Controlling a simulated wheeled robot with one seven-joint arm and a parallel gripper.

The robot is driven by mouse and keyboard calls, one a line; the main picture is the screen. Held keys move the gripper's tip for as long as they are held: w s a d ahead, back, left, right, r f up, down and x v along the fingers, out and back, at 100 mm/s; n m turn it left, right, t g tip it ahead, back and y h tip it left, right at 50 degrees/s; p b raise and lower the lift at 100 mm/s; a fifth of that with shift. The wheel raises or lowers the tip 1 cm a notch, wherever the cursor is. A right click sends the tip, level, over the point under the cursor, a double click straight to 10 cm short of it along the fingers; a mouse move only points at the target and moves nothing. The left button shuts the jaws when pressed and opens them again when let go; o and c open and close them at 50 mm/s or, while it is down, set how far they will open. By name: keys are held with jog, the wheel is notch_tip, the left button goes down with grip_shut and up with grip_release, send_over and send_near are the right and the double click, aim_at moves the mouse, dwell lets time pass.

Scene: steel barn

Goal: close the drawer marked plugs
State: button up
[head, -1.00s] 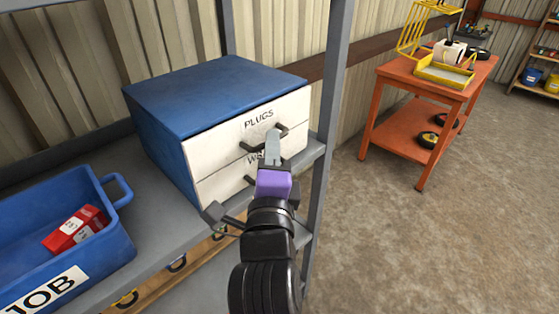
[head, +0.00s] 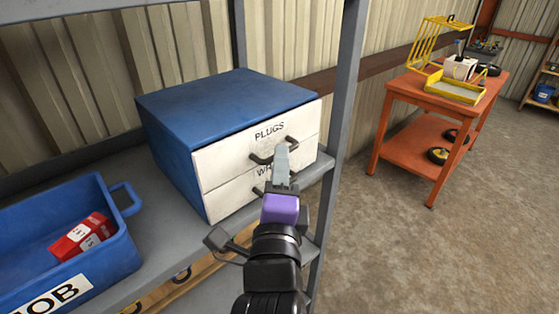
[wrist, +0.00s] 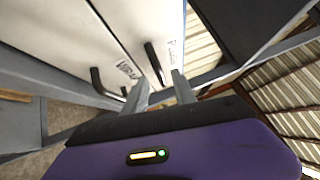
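A blue cabinet (head: 215,105) with two white drawers stands on a grey shelf. The upper drawer (head: 225,160), marked PLUGS, looks about flush with the cabinet front; a small gap cannot be ruled out. Its dark bar handle (head: 258,159) also shows in the wrist view (wrist: 152,62). The lower drawer (head: 228,198) has a partly hidden label starting with W. My gripper (head: 281,150) is in front of the upper handle and overlaps its middle. In the wrist view my two fingers (wrist: 160,85) are apart, with the handle's end seen between them. Contact cannot be told.
A blue bin (head: 112,262) marked JOB, holding a red box (head: 80,236), stands left on the shelf. A grey shelf post (head: 340,130) rises close to the cabinet's right. An orange cart (head: 455,113) stands back right. The floor on the right is clear.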

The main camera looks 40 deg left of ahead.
jog(key=b+v, duration=0.1)
jog(key=v, duration=0.4)
jog(key=shift+s+d, duration=0.15)
jog(key=shift+s, duration=0.15)
